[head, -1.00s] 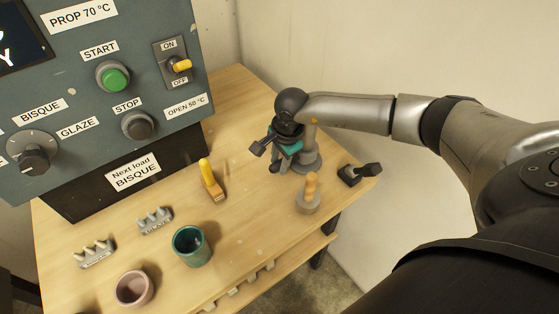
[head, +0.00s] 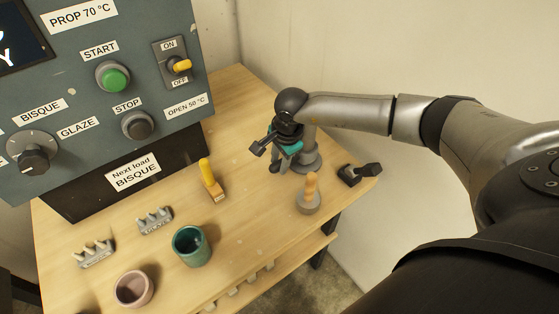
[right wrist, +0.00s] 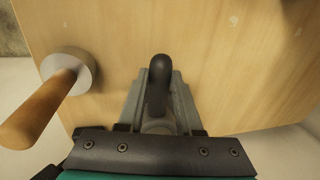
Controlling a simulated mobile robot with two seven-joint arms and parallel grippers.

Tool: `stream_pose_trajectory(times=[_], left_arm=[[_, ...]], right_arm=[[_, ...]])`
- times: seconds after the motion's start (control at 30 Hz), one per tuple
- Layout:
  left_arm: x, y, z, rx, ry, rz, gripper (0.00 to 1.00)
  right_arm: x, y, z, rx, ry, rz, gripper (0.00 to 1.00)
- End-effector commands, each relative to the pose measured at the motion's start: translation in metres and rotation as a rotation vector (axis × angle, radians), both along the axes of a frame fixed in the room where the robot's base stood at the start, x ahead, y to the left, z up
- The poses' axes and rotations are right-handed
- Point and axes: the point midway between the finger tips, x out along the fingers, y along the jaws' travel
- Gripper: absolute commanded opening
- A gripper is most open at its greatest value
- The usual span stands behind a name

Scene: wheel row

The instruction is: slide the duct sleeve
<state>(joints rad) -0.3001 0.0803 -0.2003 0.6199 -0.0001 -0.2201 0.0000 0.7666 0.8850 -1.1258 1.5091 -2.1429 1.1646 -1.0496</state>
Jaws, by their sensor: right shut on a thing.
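My right gripper (head: 276,156) is at the back right of the wooden table, pointing down, with a teal band at its jaws. It is shut beside a grey upright piece with a round foot (head: 308,163), which I take for the duct sleeve. The gripper and wrist hide part of this piece, so its hold is not clearly visible. My left gripper is not in view.
A wooden-handled tool with a grey base (head: 308,203) stands close in front of the right gripper. A dark fitting (head: 358,173) lies at the right edge. A control cabinet (head: 60,130) rises behind.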

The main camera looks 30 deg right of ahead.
Motion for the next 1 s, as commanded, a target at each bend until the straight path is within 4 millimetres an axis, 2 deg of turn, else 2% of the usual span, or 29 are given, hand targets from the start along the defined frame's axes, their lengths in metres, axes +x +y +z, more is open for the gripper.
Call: stream_pose_trajectory(times=[0.23,0.5,0.8,0.83,1.0], left_arm=[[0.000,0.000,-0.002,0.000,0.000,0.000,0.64],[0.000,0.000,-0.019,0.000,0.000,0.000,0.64],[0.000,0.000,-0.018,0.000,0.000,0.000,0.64],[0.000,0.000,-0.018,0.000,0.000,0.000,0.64],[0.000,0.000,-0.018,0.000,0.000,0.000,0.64]], right_arm=[[0.000,0.000,-0.002,-0.001,0.002,0.000,0.00],[0.000,0.000,-0.020,-0.001,0.001,0.000,0.00],[-0.002,0.000,-0.021,-0.002,0.005,0.001,0.00],[-0.002,0.000,-0.021,-0.002,0.005,0.001,0.37],[-0.001,0.000,-0.020,-0.001,0.003,0.001,0.57]])
